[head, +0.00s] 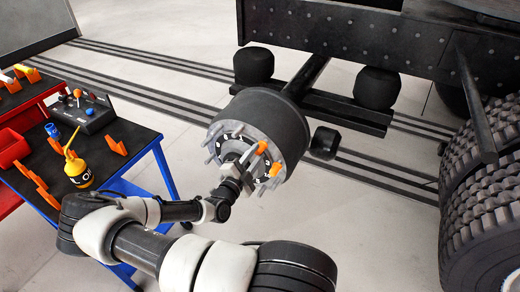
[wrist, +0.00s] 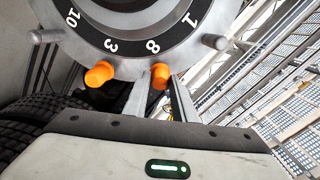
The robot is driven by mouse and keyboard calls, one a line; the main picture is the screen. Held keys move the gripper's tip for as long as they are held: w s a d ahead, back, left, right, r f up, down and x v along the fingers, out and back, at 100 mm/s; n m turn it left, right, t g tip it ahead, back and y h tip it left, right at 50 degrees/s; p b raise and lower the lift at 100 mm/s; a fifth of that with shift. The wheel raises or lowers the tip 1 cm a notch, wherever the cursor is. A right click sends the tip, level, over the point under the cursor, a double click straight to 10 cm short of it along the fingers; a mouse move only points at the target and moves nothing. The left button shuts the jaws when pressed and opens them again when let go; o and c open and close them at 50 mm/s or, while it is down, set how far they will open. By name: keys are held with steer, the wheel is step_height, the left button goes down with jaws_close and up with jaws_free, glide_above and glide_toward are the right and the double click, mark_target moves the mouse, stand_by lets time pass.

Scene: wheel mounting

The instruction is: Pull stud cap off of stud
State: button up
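The wheel hub (head: 282,118) has a dark ring of numbers on its face and several bare metal studs around it. Two orange stud caps sit on studs: an upper one (head: 262,147) and a lower one (head: 275,169). In the wrist view one cap (wrist: 160,75) is near the number 8, and another cap (wrist: 99,74) is to its left near the 3. My gripper (head: 245,160) is at the hub face. In the wrist view its fingers (wrist: 160,88) are apart, one on each side of the cap near the 8. Whether they touch it is unclear.
A blue-framed table (head: 125,165) at the left holds orange pieces, a yellow oil can (head: 76,170) and a control box (head: 85,112). A large tyre (head: 485,190) stands at the right. The truck frame (head: 370,35) overhangs behind the hub. Floor between is clear.

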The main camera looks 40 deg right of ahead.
jaws_close()
steer(key=shift+c, duration=0.5)
jaws_free()
jaws_close()
steer(key=shift+a, duration=0.1)
steer(key=shift+a, duration=0.1)
steer(key=p+v, duration=0.1)
steer(key=v, duration=0.8)
steer(key=shift+p, duration=0.4)
steer(key=shift+a, duration=0.15)
